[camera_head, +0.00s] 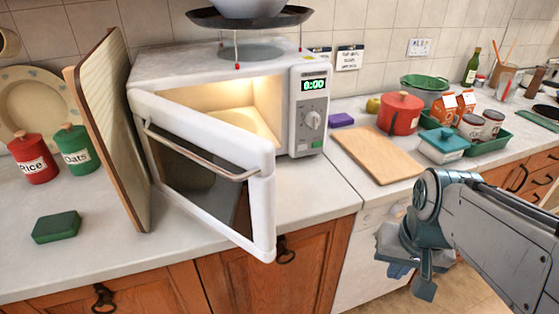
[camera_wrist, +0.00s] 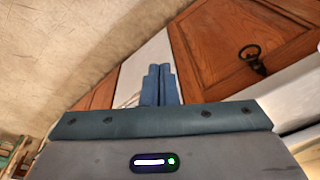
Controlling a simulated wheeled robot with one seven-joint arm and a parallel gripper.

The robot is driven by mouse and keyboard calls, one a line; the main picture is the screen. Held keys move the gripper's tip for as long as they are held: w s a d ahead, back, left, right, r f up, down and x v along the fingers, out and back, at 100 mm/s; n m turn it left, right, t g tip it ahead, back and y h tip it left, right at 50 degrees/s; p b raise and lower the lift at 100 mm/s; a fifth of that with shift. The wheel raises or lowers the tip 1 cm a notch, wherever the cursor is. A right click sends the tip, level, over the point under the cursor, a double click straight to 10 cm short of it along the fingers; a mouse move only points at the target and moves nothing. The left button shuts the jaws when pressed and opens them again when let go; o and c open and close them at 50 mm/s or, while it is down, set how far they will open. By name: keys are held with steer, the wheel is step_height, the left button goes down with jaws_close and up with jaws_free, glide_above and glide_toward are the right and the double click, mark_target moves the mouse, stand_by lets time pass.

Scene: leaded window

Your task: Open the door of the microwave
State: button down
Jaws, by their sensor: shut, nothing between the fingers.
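The white microwave (camera_head: 300,110) stands on the counter in the head view, its display lit green and its inside lit. Its door (camera_head: 262,160) is part way open and swung out toward the counter's front edge, with a metal bar handle (camera_head: 205,160) on its outer face. My gripper (camera_head: 400,268) is to the right of the door and apart from it, low in front of the counter. In the wrist view its fingers (camera_wrist: 159,85) are together with nothing between them, and wooden cabinet fronts show beyond. The microwave is not in the wrist view.
A wooden board (camera_head: 105,130) leans upright at the microwave's left side. Red and green canisters (camera_head: 34,160) and a green block (camera_head: 56,227) are further left. A cutting board (camera_head: 378,155) and a red pot (camera_head: 400,113) are on the right.

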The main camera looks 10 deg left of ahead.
steer(key=w+a+r+m+g+p, duration=0.2)
steer(key=w+a+r+p, duration=0.35)
steer(key=a+r, duration=0.45)
steer(key=w+a+r+m+g+p, duration=0.2)
steer(key=w+a+r+p, duration=0.35)
steer(key=a+r, duration=0.4)
steer(key=s+a+f+p, duration=0.2)
steer(key=s+f, duration=0.4)
steer(key=f, duration=0.3)
steer(key=shift+a+f+y, duration=0.2)
steer(key=shift+y, duration=0.2)
steer(key=shift+s, duration=0.1)
